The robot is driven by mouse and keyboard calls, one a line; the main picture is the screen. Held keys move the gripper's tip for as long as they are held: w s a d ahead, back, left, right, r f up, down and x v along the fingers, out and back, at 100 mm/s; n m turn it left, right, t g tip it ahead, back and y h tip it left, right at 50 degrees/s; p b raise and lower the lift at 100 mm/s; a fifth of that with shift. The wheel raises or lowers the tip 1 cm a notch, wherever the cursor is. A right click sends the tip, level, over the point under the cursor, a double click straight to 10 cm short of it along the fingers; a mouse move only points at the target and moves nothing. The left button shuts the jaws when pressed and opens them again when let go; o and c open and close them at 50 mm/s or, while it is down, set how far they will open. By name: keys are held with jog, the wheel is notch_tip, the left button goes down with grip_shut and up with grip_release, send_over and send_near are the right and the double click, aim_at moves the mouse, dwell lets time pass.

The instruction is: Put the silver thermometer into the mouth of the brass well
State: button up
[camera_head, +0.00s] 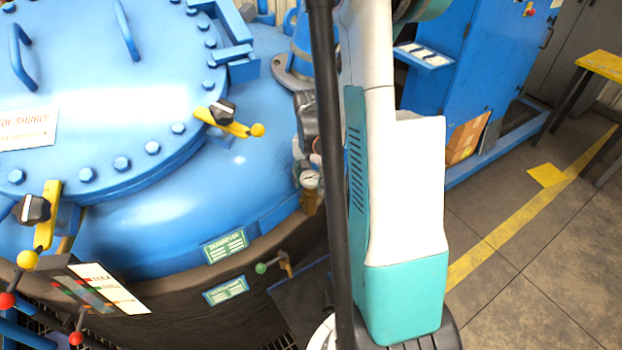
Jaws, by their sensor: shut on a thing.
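My gripper (302,160) shows only in part, as dark and grey pieces left of a black upright bar and my white and teal arm. It is shut and points down beside the blue furnace's right side. A small round white-faced dial with a silver rim, which looks like the silver thermometer (310,179), is at its fingertips. A brass fitting, which looks like the brass well (309,202), is just below the dial. I cannot tell whether the thermometer's stem is in the mouth or above it. The bar and arm hide the right side of this spot.
The blue furnace lid (100,80) with bolts and yellow clamp levers (232,122) fills the left. A green-handled valve (268,266) sits lower on the furnace wall. A blue cabinet (480,70) stands behind.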

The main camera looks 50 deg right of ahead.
jog(key=shift+f+b, duration=0.3)
jog(key=shift+f, duration=0.1)
jog(key=o, duration=1.1)
jog(key=shift+o, duration=0.2)
jog(key=shift+r, duration=0.1)
notch_tip(320, 180, up, 12)
